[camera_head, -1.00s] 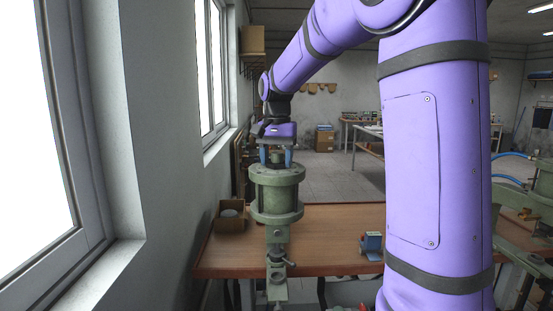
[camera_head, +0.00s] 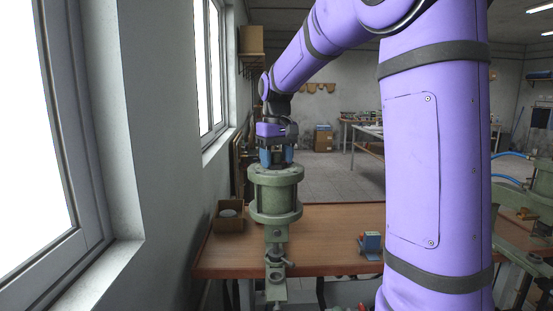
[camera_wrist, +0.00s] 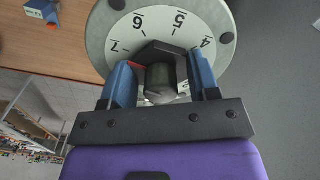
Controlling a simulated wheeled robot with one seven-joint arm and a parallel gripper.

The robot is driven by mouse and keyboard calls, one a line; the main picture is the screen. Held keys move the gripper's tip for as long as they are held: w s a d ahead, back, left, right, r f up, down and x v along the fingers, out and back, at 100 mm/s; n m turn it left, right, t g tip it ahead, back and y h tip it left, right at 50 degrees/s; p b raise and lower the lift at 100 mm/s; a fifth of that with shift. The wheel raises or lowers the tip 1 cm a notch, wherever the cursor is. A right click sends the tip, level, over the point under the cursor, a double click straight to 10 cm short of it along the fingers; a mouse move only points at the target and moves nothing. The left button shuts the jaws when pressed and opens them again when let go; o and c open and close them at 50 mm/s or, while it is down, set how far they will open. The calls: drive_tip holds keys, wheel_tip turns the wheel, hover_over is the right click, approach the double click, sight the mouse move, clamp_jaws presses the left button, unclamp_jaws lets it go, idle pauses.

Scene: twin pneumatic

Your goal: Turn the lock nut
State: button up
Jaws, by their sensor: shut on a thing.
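The lock nut (camera_wrist: 150,54) is a dark hexagonal nut at the centre of a pale round dial plate (camera_wrist: 104,38) marked with numbers, of which 4, 5, 6 and 7 show in the wrist view. In the head view, my gripper (camera_head: 277,158) points straight down onto the top of the green cylinder (camera_head: 276,195).
The cylinder stands at the near side of a wooden bench (camera_head: 330,222). A wall with windows (camera_head: 165,150) runs close on the left.

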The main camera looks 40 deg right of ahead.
sight(277, 153)
drive_tip(key=shift+n, duration=0.3)
drive_tip(key=o, duration=0.9)
drive_tip(key=shift+r, duration=0.1)
wheel_tip(277, 153, up, 11)
drive_tip(key=shift+f, duration=0.15)
drive_tip(key=shift+s, duration=0.1)
idle(0.5)
drive_tip(key=s+a+f+t, duration=0.1)
drive_tip(key=s+a+f, duration=0.3)
drive_tip(key=s, duration=0.4)
drive_tip(key=s+a+f+t, duration=0.2)
drive_tip(key=s+a+f, duration=0.2)
drive_tip(key=s, duration=0.5)
drive_tip(key=s+a+f+t, duration=0.2)
drive_tip(key=s+a+f, duration=0.3)
drive_tip(key=s, duration=0.3)
drive_tip(key=shift+s+n, duration=0.3)
drive_tip(key=shift+s, duration=0.05)
